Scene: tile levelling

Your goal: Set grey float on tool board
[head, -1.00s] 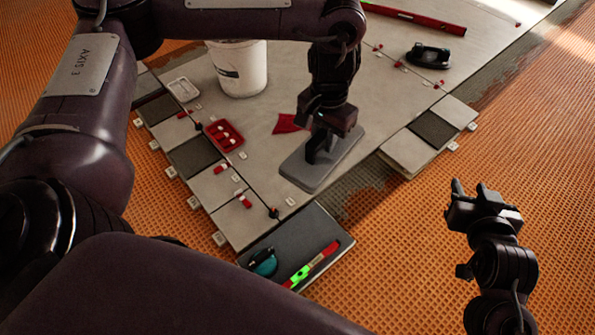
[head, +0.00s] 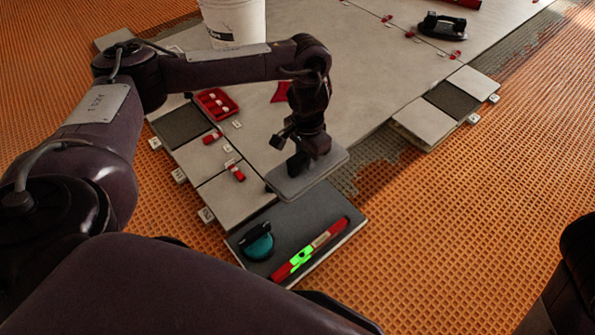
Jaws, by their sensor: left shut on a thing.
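The grey float (head: 318,176) is a flat rounded slab with a dark handle. My left gripper (head: 305,160) is shut on its handle from above. The float hangs over the far edge of the tool board (head: 290,220), and the gap beneath it is hard to judge. The board is a dark grey slab at the lower middle. On its near part lie a teal round tool with a black handle (head: 257,241) and a red level with a green middle (head: 309,249). The board's far part is bare. My right gripper is out of view; only part of that arm shows at the right edge.
A white bucket (head: 233,22) stands on the pale tiles at the back. A red tray (head: 213,103) with small parts, red clips (head: 236,172) and a red cloth (head: 281,92) lie left of centre. A black suction tool (head: 441,25) is at the far right.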

